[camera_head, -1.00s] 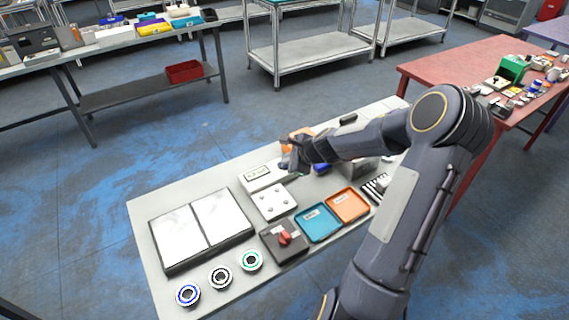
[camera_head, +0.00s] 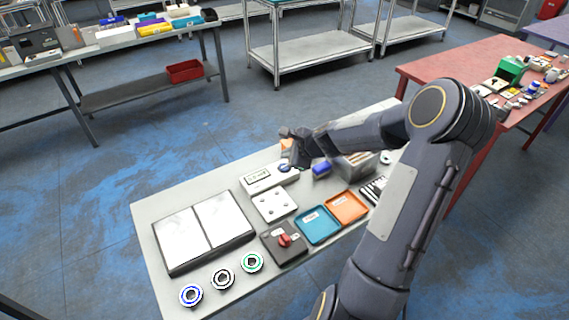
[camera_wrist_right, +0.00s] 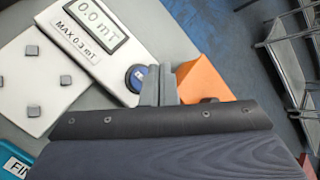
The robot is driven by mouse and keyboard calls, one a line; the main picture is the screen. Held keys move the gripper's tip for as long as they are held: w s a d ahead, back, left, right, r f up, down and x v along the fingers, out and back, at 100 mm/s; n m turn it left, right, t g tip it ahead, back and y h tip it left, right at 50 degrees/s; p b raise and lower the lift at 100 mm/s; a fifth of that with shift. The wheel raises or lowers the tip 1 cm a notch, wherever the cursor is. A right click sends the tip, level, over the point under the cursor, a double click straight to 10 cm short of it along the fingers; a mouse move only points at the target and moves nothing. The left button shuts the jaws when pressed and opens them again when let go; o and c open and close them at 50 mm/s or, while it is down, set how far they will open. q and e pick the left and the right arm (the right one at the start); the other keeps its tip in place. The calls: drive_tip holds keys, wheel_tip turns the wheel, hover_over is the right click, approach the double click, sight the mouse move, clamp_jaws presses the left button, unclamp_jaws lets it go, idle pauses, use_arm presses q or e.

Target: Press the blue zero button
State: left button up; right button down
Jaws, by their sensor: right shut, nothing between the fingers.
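The blue zero button (camera_wrist_right: 136,77) is a round knob on the right end of a white meter (camera_wrist_right: 120,83) in the right wrist view. In the head view the button (camera_head: 285,167) shows at the right end of the meter (camera_head: 262,178). My right gripper (camera_wrist_right: 158,72) is shut and empty, its fingertips just right of the button. I cannot tell whether they touch it. In the head view the right gripper (camera_head: 297,163) is beside the button. My left gripper is not in view.
A white plate with several grey studs (camera_head: 273,206) lies in front of the meter. An orange block (camera_wrist_right: 202,82) is right of the fingertips.

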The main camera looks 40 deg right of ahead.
wheel_tip(320, 180, up, 3)
drive_tip(key=shift+r+p, duration=0.15)
drive_tip(key=shift+p, duration=0.8)
